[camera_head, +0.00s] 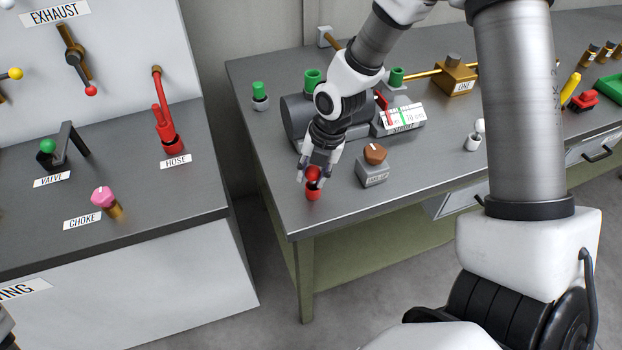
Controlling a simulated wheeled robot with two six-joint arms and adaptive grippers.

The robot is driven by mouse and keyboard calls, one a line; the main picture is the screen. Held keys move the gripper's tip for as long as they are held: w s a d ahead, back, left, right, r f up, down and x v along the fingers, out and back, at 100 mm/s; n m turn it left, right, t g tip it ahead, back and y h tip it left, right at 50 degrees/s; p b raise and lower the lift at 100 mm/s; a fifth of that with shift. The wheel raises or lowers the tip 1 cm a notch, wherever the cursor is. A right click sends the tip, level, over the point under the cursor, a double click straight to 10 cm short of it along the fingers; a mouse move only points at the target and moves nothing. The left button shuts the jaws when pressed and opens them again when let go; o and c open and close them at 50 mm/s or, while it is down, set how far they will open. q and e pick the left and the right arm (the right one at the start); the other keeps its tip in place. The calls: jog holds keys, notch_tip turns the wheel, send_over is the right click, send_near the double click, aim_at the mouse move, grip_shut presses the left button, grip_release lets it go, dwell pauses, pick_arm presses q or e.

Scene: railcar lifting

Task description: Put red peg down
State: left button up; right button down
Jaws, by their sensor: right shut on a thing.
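My right gripper (315,170) reaches down from the top of the head view to the front left corner of the grey bench. It is shut on the red peg (313,194), whose red parts show between and below the fingers. The peg looks upright, close to the bench top near its front edge. The fingers hide its middle, and I cannot tell whether its foot touches the bench. My left gripper is not in view.
Behind are a dark cylinder (296,118) and a green peg (259,92). A gap separates the bench (340,210) from the left console (150,215), which carries a red hose (170,140).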

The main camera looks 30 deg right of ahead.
jog(key=shift+a+r, duration=0.1)
jog(key=shift+r, duration=0.05)
jog(key=shift+s+d+f, duration=0.2)
jog(key=shift+d, duration=0.05)
jog(key=c, duration=0.8)
grip_release()
jog(key=shift+w+a, duration=0.15)
jog(key=shift+w, duration=0.05)
jog(key=v, duration=1.2)
jog(key=shift+r, duration=0.2)
jog(key=shift+s, duration=0.1)
